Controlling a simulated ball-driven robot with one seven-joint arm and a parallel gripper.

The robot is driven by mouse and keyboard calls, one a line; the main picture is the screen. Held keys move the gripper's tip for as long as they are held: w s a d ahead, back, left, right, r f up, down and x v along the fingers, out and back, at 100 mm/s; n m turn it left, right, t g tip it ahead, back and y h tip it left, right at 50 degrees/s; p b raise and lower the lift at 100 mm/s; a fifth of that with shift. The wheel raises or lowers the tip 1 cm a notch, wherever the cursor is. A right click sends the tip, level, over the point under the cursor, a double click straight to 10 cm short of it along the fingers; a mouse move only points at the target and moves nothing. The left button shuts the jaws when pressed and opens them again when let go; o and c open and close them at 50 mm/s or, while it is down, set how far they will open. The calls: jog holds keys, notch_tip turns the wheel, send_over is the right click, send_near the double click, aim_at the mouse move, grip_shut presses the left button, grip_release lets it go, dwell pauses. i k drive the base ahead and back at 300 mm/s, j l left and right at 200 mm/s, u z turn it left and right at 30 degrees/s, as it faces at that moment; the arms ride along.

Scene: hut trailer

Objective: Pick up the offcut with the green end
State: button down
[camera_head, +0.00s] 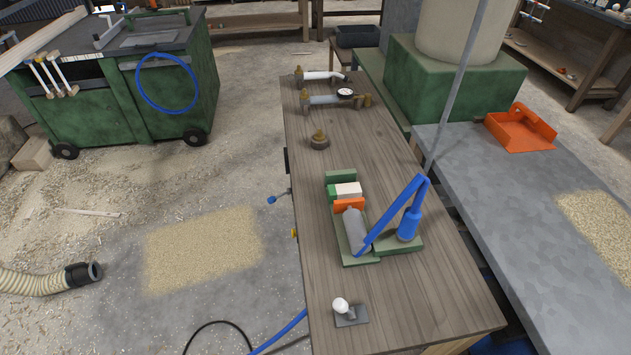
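The offcut with the green end (347,190) is a small pale block on the wooden workbench (325,235). Its green end is on the left. It lies between a green block (341,176) behind it and an orange piece (348,205) in front, both very close to it. I cannot tell whether it touches them. Its top and right part show; its lower part is partly hidden by the orange piece. My gripper is not in view.
A grey cylinder (356,230) on a green base and a blue tool (409,222) with a slanting blue hose stand just in front. A white-knobbed piece (341,305) is at the near end. Brass-fitted tools (330,99) lie at the far end. The bench's left side is clear.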

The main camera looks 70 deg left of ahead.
aim_at(351, 191)
jog(key=u, duration=2.1)
jog(key=i+l+u, duration=0.2)
jog(key=u, duration=0.15)
jog(key=i+l+u, duration=0.15)
jog(key=l+u, duration=0.25)
jog(key=i+l+u, duration=0.15)
jog(key=l+u, duration=0.2)
jog(key=i+l, duration=0.1)
jog(key=l, duration=0.45)
